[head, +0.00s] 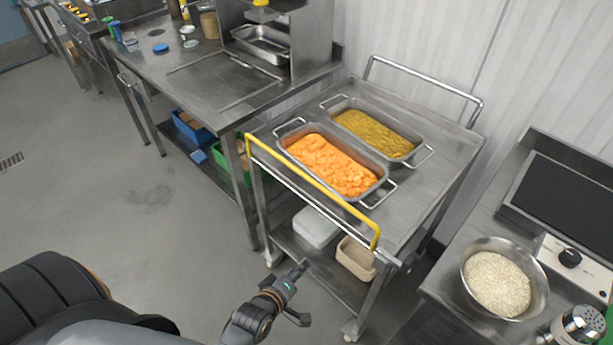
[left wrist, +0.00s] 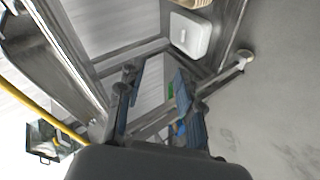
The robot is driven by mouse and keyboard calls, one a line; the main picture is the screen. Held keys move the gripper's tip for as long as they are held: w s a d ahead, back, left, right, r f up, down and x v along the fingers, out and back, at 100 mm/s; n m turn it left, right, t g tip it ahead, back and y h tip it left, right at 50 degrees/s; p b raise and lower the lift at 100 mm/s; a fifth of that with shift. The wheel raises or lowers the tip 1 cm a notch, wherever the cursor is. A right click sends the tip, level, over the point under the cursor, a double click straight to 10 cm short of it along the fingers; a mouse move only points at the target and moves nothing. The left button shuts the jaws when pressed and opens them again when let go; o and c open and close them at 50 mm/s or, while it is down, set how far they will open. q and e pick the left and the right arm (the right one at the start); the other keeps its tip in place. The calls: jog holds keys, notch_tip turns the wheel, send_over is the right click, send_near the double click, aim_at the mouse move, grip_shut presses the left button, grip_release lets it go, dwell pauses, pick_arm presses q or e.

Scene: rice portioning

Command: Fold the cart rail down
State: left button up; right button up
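The cart (head: 440,150) is a steel trolley with a flat top and a lower shelf. Its yellow rail (head: 315,186) runs along the near long side of the top and stands up above the edge. The rail also shows in the left wrist view (left wrist: 45,112), at the left. My left gripper (head: 303,292) is low in front of the cart, near the lower shelf, below the rail and apart from it. In the left wrist view its two fingers (left wrist: 157,100) are spread with nothing between them. My right gripper is not in view.
Two steel pans, one with orange pieces (head: 330,165) and one with yellow food (head: 375,133), sit on the cart top. A white box (head: 316,228) and a tan bin (head: 355,260) sit below. A rice bowl (head: 500,282) stands at right. Floor at left is clear.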

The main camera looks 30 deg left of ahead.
aim_at(306, 179)
pick_arm(q)
jog(key=w+a+r+n+t+y, duration=0.1)
jog(key=w+a+r+n+t, duration=0.15)
jog(key=r, duration=0.75)
jog(key=w+a+r+n+t+y, duration=0.15)
jog(key=r+n, duration=0.25)
jog(key=r, duration=0.6)
jog(key=shift+h, duration=0.45)
jog(key=p+x, duration=0.2)
jog(key=x, duration=1)
jog(key=shift+w+a, duration=0.15)
jog(key=shift+w, duration=0.25)
jog(key=shift+c, duration=0.5)
grip_shut()
